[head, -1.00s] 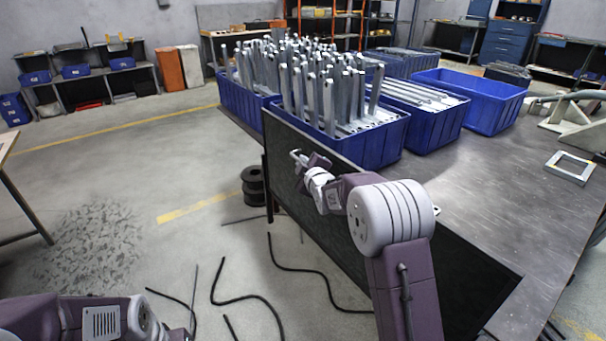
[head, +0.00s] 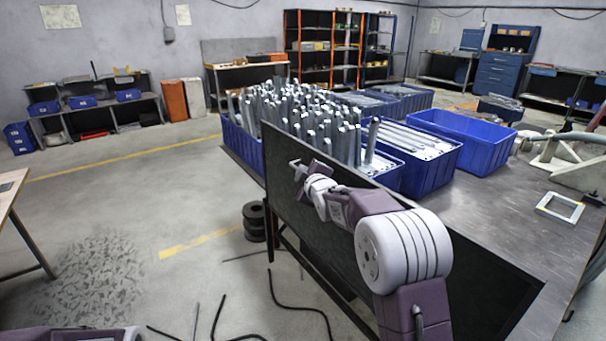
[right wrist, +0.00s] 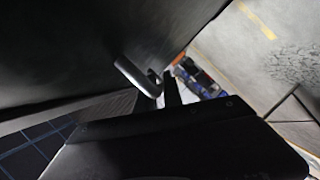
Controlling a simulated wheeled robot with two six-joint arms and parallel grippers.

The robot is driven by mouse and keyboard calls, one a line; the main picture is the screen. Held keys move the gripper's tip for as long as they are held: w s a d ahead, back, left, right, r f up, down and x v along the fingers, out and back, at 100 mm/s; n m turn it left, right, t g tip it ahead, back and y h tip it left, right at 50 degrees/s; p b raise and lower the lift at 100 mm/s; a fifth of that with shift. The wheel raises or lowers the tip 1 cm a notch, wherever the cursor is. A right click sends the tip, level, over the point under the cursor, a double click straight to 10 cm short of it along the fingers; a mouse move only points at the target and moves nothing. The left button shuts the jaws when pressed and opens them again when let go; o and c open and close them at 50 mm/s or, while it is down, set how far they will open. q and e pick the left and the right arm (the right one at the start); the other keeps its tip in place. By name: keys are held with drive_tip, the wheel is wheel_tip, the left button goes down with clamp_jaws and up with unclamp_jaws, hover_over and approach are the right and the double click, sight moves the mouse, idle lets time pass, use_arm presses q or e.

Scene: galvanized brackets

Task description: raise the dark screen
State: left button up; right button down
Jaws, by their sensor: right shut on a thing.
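The dark screen (head: 345,215) is a large black panel along the near edge of the workbench. Its top edge stands above the bench top and hides the lower part of the nearest blue bin. My right gripper (head: 306,172) is at the pale metal handle (head: 295,164) on the screen's upper left part and is shut on it. In the right wrist view the bent grey handle (right wrist: 138,77) is by the dark gripper fingers (right wrist: 170,92), beside the screen's face (right wrist: 85,45). My left gripper is out of view; only part of my left arm shows at the bottom left.
Blue bins (head: 428,172) with galvanized brackets (head: 300,120) stand on the workbench (head: 490,215) behind the screen. An empty blue bin (head: 470,140) is farther right. A square frame (head: 559,208) lies on the bench. Black cables (head: 300,308) and dark spools (head: 254,222) are on the floor.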

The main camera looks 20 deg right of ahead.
drive_tip(key=shift+r, duration=0.4)
drive_tip(key=c, duration=1.5)
unclamp_jaws()
drive_tip(key=shift+f, duration=0.15)
drive_tip(key=shift+s, duration=0.3)
drive_tip(key=v, duration=0.8)
drive_tip(key=shift+s, duration=0.3)
